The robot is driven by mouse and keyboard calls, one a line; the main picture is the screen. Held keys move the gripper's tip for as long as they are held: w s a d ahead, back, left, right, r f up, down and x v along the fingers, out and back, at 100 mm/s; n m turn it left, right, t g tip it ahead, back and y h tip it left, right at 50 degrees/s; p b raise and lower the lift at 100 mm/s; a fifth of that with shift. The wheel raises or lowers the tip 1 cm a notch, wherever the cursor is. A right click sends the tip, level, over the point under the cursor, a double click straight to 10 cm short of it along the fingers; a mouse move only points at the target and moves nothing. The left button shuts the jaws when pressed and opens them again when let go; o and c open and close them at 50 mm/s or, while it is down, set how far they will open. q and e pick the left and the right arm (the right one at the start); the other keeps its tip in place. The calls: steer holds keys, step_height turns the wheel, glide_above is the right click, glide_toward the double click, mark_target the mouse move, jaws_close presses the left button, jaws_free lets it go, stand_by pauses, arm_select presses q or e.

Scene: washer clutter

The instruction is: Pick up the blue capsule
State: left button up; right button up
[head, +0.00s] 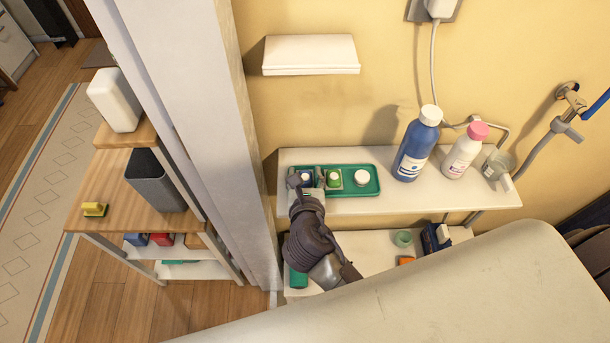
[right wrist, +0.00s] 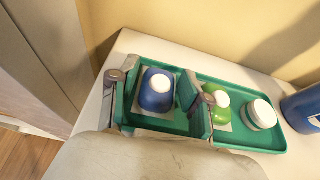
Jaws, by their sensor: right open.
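The blue capsule (right wrist: 156,92), with a white round top, stands on a pale square in the left part of the green tray (right wrist: 178,74). In the head view the blue capsule (head: 306,177) is partly hidden by my gripper. My right gripper (head: 307,183) is open above the left end of the tray (head: 372,190). In the right wrist view its two fingers (right wrist: 161,88) stand on either side of the blue capsule, with the right finger between it and the green capsule (right wrist: 216,104). I cannot tell whether they touch it. My left gripper is not in view.
A white jar (right wrist: 261,114) stands at the tray's right end. A blue bottle (head: 415,150), a pink-capped bottle (head: 462,155) and a glass (head: 495,165) stand farther right on the white shelf (head: 430,203). A pale pillar (head: 190,110) rises at the left.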

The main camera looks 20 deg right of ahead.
steer(key=c, duration=0.7)
